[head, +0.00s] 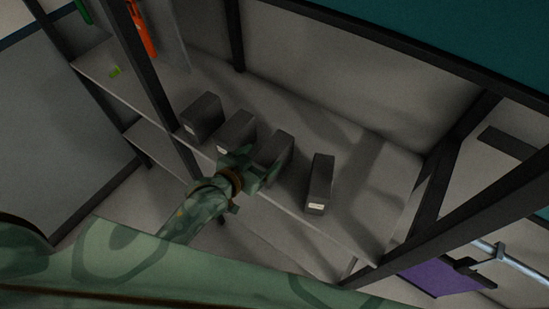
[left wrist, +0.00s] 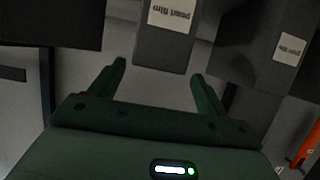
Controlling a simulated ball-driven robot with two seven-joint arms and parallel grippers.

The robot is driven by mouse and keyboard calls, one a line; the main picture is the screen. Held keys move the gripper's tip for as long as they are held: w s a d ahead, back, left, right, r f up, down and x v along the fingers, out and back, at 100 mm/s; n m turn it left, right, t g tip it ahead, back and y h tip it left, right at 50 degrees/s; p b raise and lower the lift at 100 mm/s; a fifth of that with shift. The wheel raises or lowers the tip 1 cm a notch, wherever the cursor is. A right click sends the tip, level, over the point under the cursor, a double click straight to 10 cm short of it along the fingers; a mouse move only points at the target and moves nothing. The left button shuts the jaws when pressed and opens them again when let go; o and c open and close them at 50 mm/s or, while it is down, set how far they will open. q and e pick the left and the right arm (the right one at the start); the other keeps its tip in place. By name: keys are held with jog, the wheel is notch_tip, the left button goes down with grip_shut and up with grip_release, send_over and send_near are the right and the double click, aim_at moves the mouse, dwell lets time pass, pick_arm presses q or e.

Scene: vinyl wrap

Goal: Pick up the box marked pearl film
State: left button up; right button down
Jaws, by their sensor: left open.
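The box marked pearl film (left wrist: 163,48) is dark grey with a white label that appears upside down in the left wrist view. It stands just beyond the fingertips of my left gripper (left wrist: 158,72), roughly between them and apart from them. The gripper is open and empty. In the head view my left gripper (head: 257,167) is at the shelf's front edge, before the third box from the left (head: 276,149), which looks like the same box; its label is hidden there. My right gripper is not in view.
Similar dark boxes stand on the grey shelf (head: 345,228): two to the left (head: 203,113) (head: 238,128) and one to the right (head: 321,178). A neighbouring labelled box (left wrist: 283,65) is close on the right in the wrist view. Dark rack posts (head: 155,85) flank the shelf.

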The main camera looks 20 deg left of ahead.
aim_at(266, 156)
pick_arm(q)
jog(key=x, duration=0.5)
jog(key=shift+s+d+f, duration=0.1)
jog(key=shift+d+f, duration=0.1)
jog(key=shift+f, duration=0.05)
jog(key=shift+s, duration=0.1)
jog(key=c, duration=1.5)
